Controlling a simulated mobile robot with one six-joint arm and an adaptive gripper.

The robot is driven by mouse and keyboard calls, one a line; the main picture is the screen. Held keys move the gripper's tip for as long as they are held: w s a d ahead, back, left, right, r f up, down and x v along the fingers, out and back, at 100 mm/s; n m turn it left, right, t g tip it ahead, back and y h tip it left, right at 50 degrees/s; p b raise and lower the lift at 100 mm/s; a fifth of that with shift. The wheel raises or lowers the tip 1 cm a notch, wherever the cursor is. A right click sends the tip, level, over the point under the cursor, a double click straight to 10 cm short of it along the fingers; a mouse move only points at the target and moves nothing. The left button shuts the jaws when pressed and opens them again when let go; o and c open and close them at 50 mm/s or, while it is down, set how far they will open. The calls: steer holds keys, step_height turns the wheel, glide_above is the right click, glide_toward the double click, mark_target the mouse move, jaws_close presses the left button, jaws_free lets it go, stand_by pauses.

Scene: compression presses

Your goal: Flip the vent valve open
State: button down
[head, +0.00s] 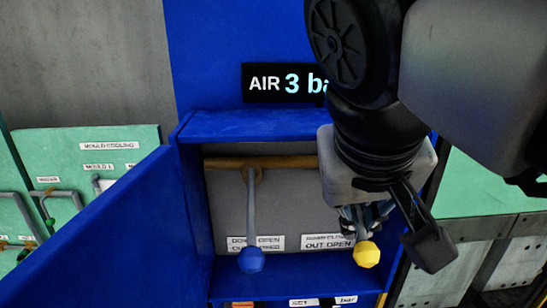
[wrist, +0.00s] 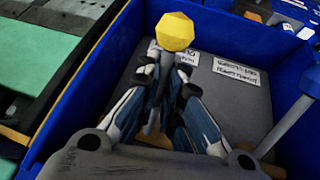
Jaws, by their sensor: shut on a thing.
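A valve lever with a yellow knob (head: 367,254) is on the right inside an open blue cabinet (head: 255,125). I take it as the vent valve; the label behind it reads "OUT: OPEN" on its lower line. My gripper (head: 362,218) is shut on the lever's grey shaft just behind the knob. In the wrist view the yellow knob (wrist: 175,31) stands out beyond the fingertips of my gripper (wrist: 163,72). My gripper hides the lever's upper part and pivot in the head view, so I cannot tell its exact angle.
A second lever with a blue knob (head: 251,260) hangs down to the left from a brass pipe (head: 225,162). The blue cabinet door (head: 110,240) stands open at the left. Green panels (head: 90,165) are farther left.

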steer(key=shift+r, duration=0.3)
steer(key=c, duration=1.8)
jaws_free()
steer(key=shift+s, duration=0.25)
steer(key=shift+c, duration=0.2)
steer(key=shift+o, duration=0.6)
steer(key=shift+w+f, duration=0.15)
steer(key=shift+w, duration=0.05)
steer(key=v, duration=0.7)
steer(key=shift+r, duration=0.2)
